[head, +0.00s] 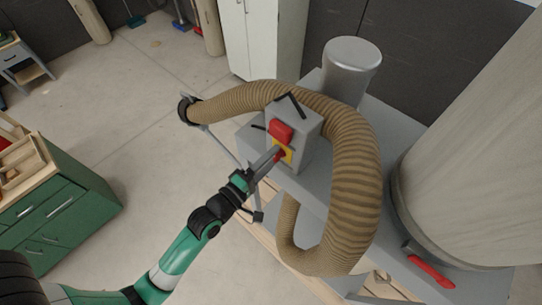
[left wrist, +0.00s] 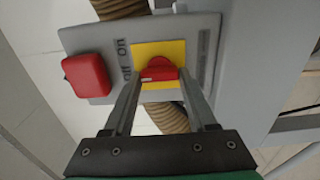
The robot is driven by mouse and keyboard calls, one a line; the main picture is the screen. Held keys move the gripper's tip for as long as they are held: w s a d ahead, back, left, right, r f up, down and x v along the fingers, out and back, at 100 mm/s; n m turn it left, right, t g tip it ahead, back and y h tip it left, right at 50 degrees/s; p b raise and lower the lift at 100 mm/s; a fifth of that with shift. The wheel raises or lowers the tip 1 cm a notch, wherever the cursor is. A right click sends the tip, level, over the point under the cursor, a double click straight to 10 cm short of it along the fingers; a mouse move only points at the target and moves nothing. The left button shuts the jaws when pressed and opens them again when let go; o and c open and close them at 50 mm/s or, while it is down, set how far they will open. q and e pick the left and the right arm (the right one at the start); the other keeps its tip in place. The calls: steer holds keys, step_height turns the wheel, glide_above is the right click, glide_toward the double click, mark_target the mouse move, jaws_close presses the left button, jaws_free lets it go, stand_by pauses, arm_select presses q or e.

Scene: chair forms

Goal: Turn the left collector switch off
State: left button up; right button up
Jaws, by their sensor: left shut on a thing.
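The collector switch is a red rotary knob (left wrist: 158,70) on a yellow plate (left wrist: 182,52), set in a grey box (head: 306,125). "Off" and "On" labels show beside the plate in the left wrist view. My left gripper (head: 277,154) reaches the knob from the lower left in the head view. Its fingers (left wrist: 156,80) are closed on both sides of the knob in the left wrist view. The fingertips partly cover the plate. A larger red button or block (left wrist: 86,75) sits on the same box, left of the plate. My right gripper is in neither view.
A ribbed tan hose (head: 355,190) loops around the box. A large pale collector drum (head: 470,150) stands on the right, with a red handle (head: 432,271) low on it. A green drawer cabinet (head: 65,205) stands at left. Open floor (head: 130,110) lies between.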

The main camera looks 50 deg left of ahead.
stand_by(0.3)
arm_select(q)
steer(key=o, duration=1.4)
steer(key=shift+c, duration=0.2)
steer(key=s+d+b, duration=0.1)
steer(key=s+b, duration=0.2)
steer(key=s, duration=0.8)
steer(key=shift+s+d, duration=0.3)
steer(key=shift+d, duration=0.1)
